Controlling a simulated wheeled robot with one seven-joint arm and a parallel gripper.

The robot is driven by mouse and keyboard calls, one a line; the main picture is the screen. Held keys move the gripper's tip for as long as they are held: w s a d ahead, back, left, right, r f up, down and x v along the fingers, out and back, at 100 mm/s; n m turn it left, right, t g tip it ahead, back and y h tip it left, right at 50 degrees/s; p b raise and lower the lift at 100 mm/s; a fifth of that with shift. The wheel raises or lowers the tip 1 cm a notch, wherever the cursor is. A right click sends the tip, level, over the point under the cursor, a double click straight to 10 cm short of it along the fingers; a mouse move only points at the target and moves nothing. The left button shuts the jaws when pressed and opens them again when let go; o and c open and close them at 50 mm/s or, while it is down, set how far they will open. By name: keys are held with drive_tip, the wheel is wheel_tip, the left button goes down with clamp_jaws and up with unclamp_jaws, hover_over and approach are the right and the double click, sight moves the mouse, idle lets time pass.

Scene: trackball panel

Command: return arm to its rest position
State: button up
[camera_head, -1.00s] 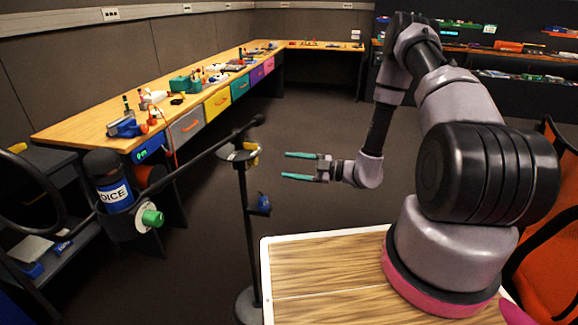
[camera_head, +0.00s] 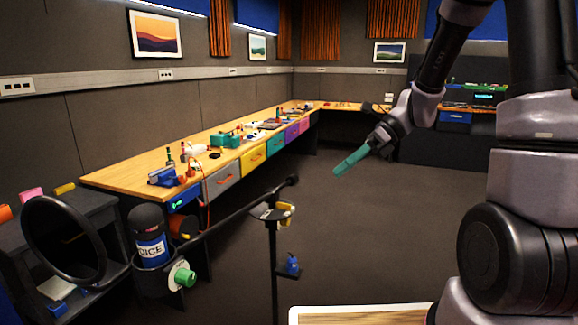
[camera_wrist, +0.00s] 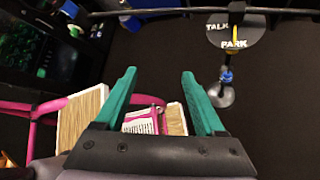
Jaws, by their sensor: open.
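My gripper (camera_head: 352,160) hangs in the air right of centre in the head view, its teal fingers pointing down and to the left. In the wrist view its two teal fingers (camera_wrist: 160,92) stand apart with nothing held between them. My arm comes down from the upper right. A black stand with a boom and a cup marked DICE (camera_head: 152,250) is at lower left in the head view, apart from my gripper. A round plate marked TALK and PARK (camera_wrist: 235,32) shows at upper right in the wrist view.
A long wooden workbench (camera_head: 130,178) with coloured drawers runs along the left wall, with tools on it. A black hoop (camera_head: 65,240) stands at lower left. Open dark floor (camera_head: 365,235) lies below my gripper.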

drive_tip(key=s+d+r+n+t+h, duration=0.4)
drive_tip(key=s+d+r+n, duration=0.1)
drive_tip(key=r+n, duration=0.3)
drive_tip(key=s+d+r+n+t+h, duration=0.4)
drive_tip(key=r+n, duration=0.4)
drive_tip(key=n, duration=0.3)
drive_tip(key=shift+s+d+r+t, duration=0.15)
drive_tip(key=shift+s+d+t, duration=0.35)
drive_tip(key=shift+s+d, duration=0.75)
